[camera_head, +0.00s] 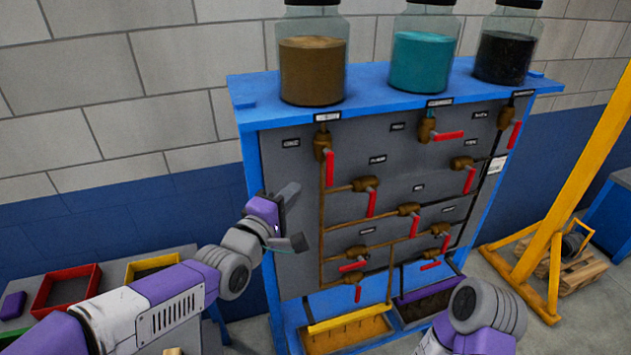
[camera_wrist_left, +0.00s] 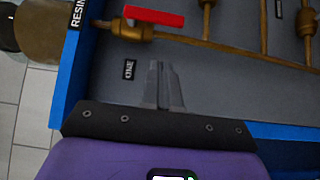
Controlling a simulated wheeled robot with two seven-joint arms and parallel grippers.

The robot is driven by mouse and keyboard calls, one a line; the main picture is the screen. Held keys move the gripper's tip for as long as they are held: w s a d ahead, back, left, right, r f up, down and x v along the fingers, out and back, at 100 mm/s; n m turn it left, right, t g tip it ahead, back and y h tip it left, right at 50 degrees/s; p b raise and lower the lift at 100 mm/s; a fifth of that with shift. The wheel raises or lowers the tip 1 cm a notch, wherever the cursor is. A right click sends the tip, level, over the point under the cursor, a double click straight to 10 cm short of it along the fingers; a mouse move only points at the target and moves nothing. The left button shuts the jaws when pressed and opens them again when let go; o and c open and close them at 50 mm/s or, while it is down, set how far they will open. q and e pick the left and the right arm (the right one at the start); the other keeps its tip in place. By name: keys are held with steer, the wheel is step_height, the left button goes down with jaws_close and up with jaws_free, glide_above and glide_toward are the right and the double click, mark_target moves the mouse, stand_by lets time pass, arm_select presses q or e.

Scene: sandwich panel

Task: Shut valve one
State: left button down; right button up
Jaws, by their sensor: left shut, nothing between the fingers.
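Valve one is the brass valve (camera_head: 322,143) under the left jar, with a small label (camera_head: 291,143) at its left. Its red handle (camera_head: 330,168) points down, along the pipe. In the left wrist view the label reads ONE (camera_wrist_left: 129,69), beside the brass valve body (camera_wrist_left: 130,30) and red handle (camera_wrist_left: 155,16). My left gripper (camera_head: 290,193) is shut and empty, in front of the panel's left side, below and left of the valve. Its closed fingers also show in the left wrist view (camera_wrist_left: 163,88), apart from the handle. My right gripper is out of view.
Several other red-handled valves sit on the grey panel (camera_head: 290,262), close to the right. Three jars stand on its blue top ledge (camera_head: 385,82). Trays stand below (camera_head: 350,318). A yellow frame (camera_head: 575,190) is at the right, and a side table with bins (camera_head: 68,288) is at the left.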

mark_target(328, 167)
arm_select(q)
steer(key=w+d+p, duration=0.1)
steer(key=w+d, duration=0.2)
steer(key=d, duration=0.2)
steer(key=shift+w+p, duration=0.35)
steer(key=shift+w, duration=0.05)
